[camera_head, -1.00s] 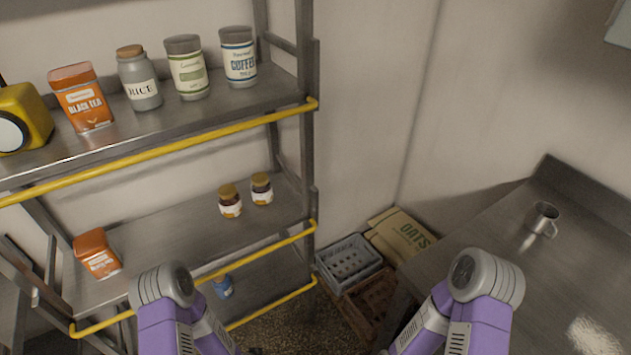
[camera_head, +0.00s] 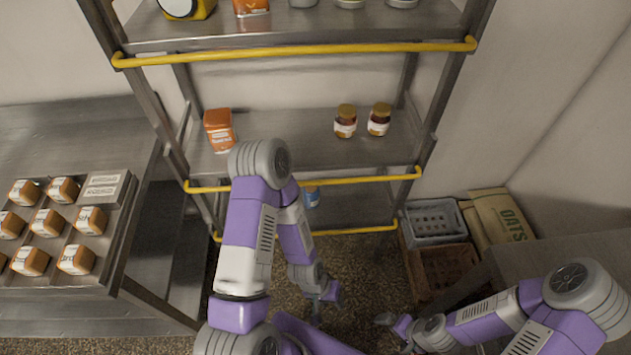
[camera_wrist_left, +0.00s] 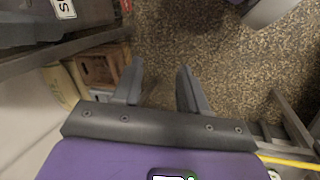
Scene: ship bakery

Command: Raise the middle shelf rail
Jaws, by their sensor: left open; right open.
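The yellow middle shelf rail (camera_head: 365,181) runs across the front of the middle shelf (camera_head: 290,150), at about the level of the shelf's front edge. My left arm hides part of it. My left gripper (camera_head: 327,302) is open and empty, low over the speckled floor in front of the rack and apart from the rail. In the left wrist view its two fingers (camera_wrist_left: 159,68) are spread over bare floor. A yellow rail (camera_wrist_left: 290,162) shows at the lower right there; I cannot tell which one. My right gripper (camera_head: 388,322) is open, low and to the right.
An orange tin (camera_head: 219,130) and two jars (camera_head: 346,121) stand on the middle shelf. Yellow rails also front the top (camera_head: 300,50) and bottom shelves (camera_head: 355,231). Crates (camera_head: 434,222) stand at right. A counter with a loaf tray (camera_head: 112,225) is at left.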

